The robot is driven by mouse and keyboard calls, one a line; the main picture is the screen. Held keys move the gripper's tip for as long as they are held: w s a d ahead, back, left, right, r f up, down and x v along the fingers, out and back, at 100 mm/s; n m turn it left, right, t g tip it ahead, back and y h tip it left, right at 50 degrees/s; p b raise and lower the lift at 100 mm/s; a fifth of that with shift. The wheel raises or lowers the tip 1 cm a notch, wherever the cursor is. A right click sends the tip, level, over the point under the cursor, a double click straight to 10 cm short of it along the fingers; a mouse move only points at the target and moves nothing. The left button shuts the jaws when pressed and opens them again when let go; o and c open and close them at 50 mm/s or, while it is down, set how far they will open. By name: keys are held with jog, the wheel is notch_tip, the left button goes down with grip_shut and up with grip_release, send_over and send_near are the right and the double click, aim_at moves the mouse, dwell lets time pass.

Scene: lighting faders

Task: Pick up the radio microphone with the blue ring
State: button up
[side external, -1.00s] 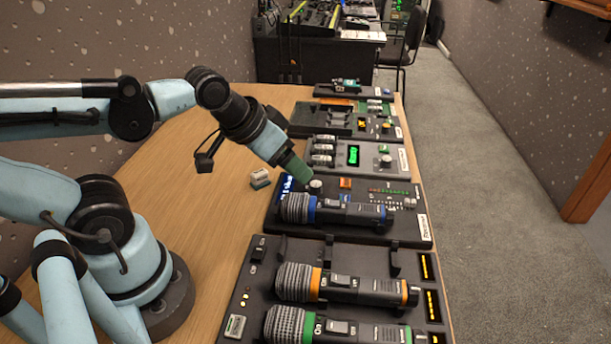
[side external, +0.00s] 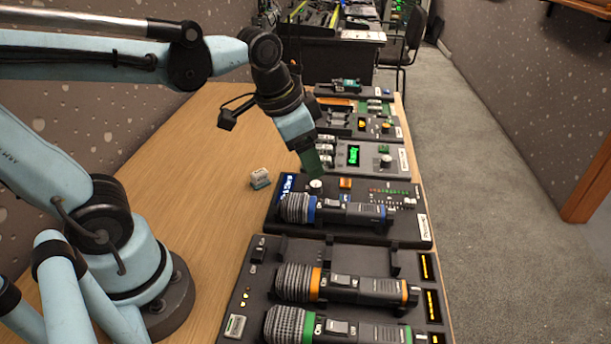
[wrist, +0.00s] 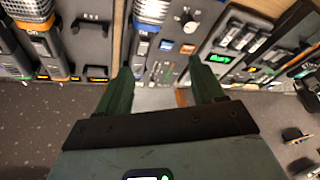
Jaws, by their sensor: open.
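The microphone with the blue ring (side external: 340,211) lies flat on a dark panel in the side view, its grille to the left and its body to the right. In the wrist view its grille and blue ring (wrist: 147,27) show at the top, left of centre; its lower body is partly hidden by my left finger. My gripper (side external: 315,175) has green fingers and hangs just beyond the microphone, above the panel, apart from it as far as I can tell. In the wrist view the fingers (wrist: 160,68) are spread with nothing held between them.
A microphone with an orange ring (side external: 345,286) and one with a green ring (side external: 335,328) lie nearer on a dark rack (side external: 265,285). A knob (side external: 316,186) stands beside the blue-ringed microphone. A small white-and-teal block (side external: 260,178) sits on the wooden table (side external: 185,150), otherwise clear at left.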

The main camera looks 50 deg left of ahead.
aim_at(334, 202)
jog(key=w+d+m+g, duration=0.3)
jog(key=w+m+g, duration=0.1)
jog(key=m, duration=0.1)
jog(key=shift+w+d+f, duration=0.1)
jog(key=shift+d+f, duration=0.05)
jog(key=shift+f, duration=2.95)
jog(key=shift+d+f, duration=0.1)
jog(key=shift+f, duration=2.95)
grip_shut()
jog(key=shift+r, duration=0.2)
